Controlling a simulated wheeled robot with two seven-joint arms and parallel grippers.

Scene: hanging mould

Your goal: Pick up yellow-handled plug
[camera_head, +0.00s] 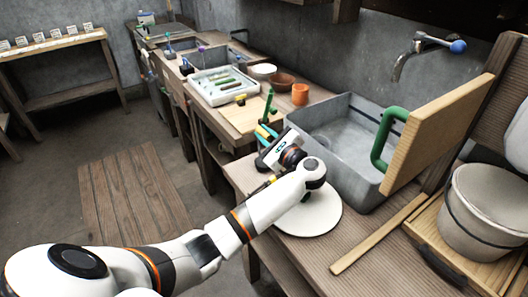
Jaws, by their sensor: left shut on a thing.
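My left arm comes in from the lower left and reaches over the counter. Its gripper (266,132) is shut, with teal fingertips at the front edge of the wooden board. A small yellow piece (262,133) shows between the fingertips; it looks like the handle of the yellow-handled plug. The rest of the plug is hidden by the fingers and wrist. Another small yellow and dark piece (240,99) lies apart on the board. My right gripper is not in view.
A green upright piece (268,104) stands just behind the gripper. A grey sink basin (345,134) is to its right, with a green-handled wooden panel (434,133) beyond. A white round disc (308,215) lies under my forearm. An orange cup (300,94) and white tray (222,85) stand behind.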

